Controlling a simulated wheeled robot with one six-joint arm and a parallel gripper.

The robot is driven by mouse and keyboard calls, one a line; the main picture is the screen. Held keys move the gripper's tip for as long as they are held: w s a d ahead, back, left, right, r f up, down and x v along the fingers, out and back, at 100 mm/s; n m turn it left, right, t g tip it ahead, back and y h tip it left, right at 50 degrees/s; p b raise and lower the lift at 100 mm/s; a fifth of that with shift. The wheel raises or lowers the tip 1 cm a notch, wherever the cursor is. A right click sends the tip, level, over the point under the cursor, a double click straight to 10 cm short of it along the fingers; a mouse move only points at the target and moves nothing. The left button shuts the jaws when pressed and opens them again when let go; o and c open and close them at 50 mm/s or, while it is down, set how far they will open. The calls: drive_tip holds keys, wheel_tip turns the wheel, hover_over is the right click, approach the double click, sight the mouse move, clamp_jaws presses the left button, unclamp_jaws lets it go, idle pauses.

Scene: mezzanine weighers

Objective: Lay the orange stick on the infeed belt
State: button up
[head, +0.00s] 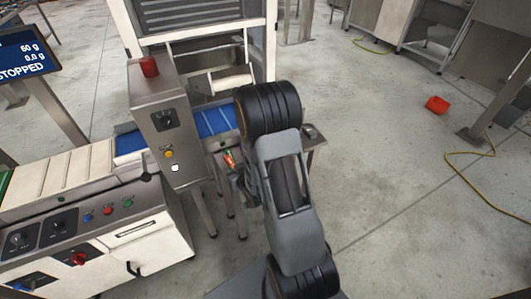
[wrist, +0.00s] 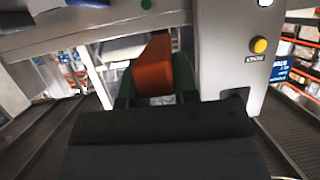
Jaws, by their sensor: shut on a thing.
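The orange stick (wrist: 153,68) is between the green fingers of my gripper (wrist: 156,88) in the wrist view, its end pointing away from the palm. In the head view a small orange part of the stick (head: 229,159) shows beside my gripper (head: 234,168), mostly hidden by my arm. The gripper is shut on the stick. A blue belt (head: 211,122), likely the infeed belt, runs behind the steel control post, just beyond the gripper. The stick appears apart from the belt, on its near side. My arm hides part of the belt's right end.
The steel control post (head: 160,121) with a red top stands left of my gripper. A cream-coloured conveyor (head: 66,172) lies farther left. A screen (head: 25,56) reads STOPPED.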

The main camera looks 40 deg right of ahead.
drive_tip(key=s+d+r+m+h+b, duration=0.15)
drive_tip(key=d+r, duration=0.25)
drive_tip(key=d, duration=0.5)
drive_tip(key=shift+n+y, duration=0.25)
drive_tip(key=w+d+f, duration=0.2)
drive_tip(key=w, duration=0.1)
drive_tip(key=w+d+f, duration=0.5)
drive_tip(key=w+d, duration=0.1)
drive_tip(key=shift+w+d+f+b, duration=0.1)
drive_tip(key=shift+f+b, duration=0.25)
drive_tip(key=shift+f, duration=0.05)
drive_tip(key=shift+w+d+f, duration=0.3)
drive_tip(key=shift+f, duration=0.25)
drive_tip(key=shift+w+f, duration=0.1)
drive_tip(key=shift+f, duration=1.55)
drive_tip(key=shift+f, duration=0.1)
drive_tip(key=shift+f, duration=0.1)
drive_tip(key=o, duration=0.9)
drive_tip(key=shift+o, duration=0.2)
